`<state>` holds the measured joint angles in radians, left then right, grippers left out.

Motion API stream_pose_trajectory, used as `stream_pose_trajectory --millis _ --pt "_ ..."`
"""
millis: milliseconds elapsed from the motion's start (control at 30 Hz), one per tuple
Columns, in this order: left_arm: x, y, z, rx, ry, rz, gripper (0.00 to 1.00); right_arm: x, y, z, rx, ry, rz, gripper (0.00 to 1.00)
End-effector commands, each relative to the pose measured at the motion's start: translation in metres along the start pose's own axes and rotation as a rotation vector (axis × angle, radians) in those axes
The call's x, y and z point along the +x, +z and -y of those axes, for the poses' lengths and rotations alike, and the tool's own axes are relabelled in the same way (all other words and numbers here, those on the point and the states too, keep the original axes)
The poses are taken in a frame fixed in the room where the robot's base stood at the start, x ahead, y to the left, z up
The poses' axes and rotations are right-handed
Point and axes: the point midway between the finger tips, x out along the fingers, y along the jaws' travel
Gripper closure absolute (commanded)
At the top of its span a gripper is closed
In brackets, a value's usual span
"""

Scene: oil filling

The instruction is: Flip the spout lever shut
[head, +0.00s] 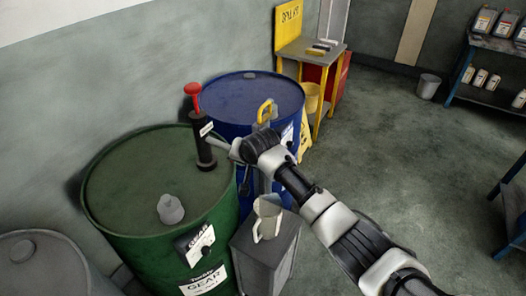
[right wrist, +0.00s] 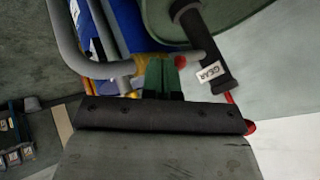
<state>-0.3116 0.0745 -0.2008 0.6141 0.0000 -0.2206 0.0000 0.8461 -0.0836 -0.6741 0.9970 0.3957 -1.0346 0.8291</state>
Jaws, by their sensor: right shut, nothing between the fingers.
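The black pump (head: 203,140) with a red top handle (head: 193,92) stands upright on the green drum (head: 130,165). In the right wrist view the pump (right wrist: 207,50) has a GEAR label. Its grey spout (head: 217,144) reaches right toward my right gripper (head: 238,150). A small red piece (right wrist: 180,62), probably the spout lever, shows by the spout's end, right at my fingertips. My right gripper (right wrist: 163,72) is shut and empty there; whether it touches the lever I cannot tell. In the head view the lever is hidden or too small to see. My left gripper is out of view.
A pale jug (head: 267,218) stands on a grey box (head: 268,262) below my right gripper. A blue drum (head: 240,95) with a yellow handle (head: 265,110) near it stands close behind. A clear cap-like piece (head: 170,208) sits on the green drum. Open floor lies right.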

Motion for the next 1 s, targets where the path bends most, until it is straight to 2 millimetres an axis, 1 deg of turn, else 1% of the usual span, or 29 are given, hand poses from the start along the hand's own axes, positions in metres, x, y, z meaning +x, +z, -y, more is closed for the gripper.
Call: stream_pose_trajectory --millis 67,200,300,433,600,800,867,1000 --pt "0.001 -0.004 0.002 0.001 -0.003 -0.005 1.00 0.001 -0.001 -0.001 0.000 0.001 0.000 1.00" --pt "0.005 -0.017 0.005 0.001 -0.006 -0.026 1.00 0.003 -0.004 -0.003 0.000 0.002 0.000 1.00" --pt "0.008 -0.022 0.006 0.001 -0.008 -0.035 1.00 0.005 -0.008 -0.004 -0.001 0.001 0.000 1.00" --pt "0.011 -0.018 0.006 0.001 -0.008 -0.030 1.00 0.007 -0.013 -0.005 -0.001 0.001 0.000 1.00" --pt "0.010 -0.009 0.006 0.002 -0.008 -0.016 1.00 0.006 -0.014 -0.005 -0.001 0.000 0.000 1.00" --pt "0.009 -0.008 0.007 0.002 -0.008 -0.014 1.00 0.006 -0.015 -0.006 -0.001 0.001 0.001 1.00" --pt "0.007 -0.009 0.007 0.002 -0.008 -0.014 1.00 0.006 -0.015 -0.009 0.000 0.001 0.001 1.00" --pt "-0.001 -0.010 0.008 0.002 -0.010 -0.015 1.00 0.004 -0.017 -0.021 0.001 0.003 0.004 1.00"
